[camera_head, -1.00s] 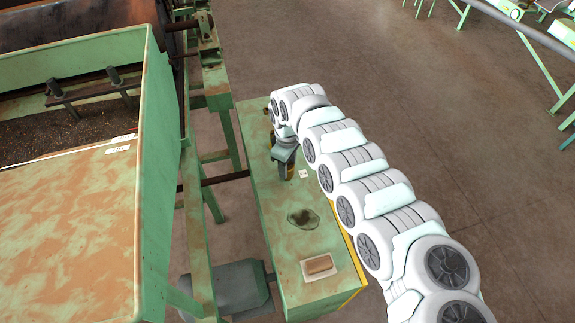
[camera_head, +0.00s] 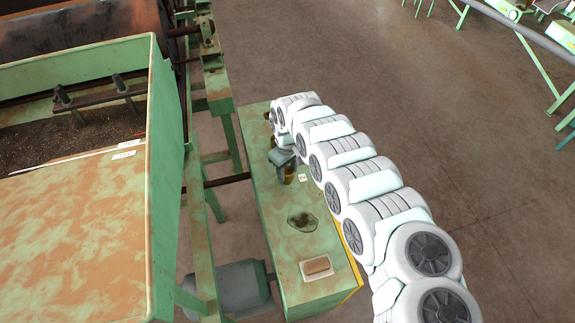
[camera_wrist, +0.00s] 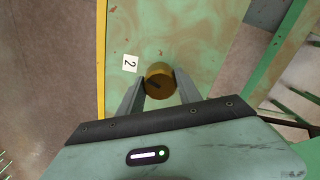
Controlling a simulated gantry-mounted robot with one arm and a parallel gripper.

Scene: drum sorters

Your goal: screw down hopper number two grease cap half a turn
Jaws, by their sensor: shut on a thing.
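The number two grease cap (camera_wrist: 160,80) is a round, brass-coloured cap with a dark mark on its top. It stands on the green bench top next to a white label (camera_wrist: 130,63) reading 2. My gripper (camera_wrist: 160,88) has one finger on each side of the cap and is shut on it. In the head view my gripper (camera_head: 282,160) points down at the bench, and a bit of the brass cap (camera_head: 289,176) shows below it. The label also shows there (camera_head: 303,178), just right of the gripper.
The hopper (camera_head: 75,200) stands to the left, with a grey motor (camera_head: 240,288) low between. Open floor lies to the right.

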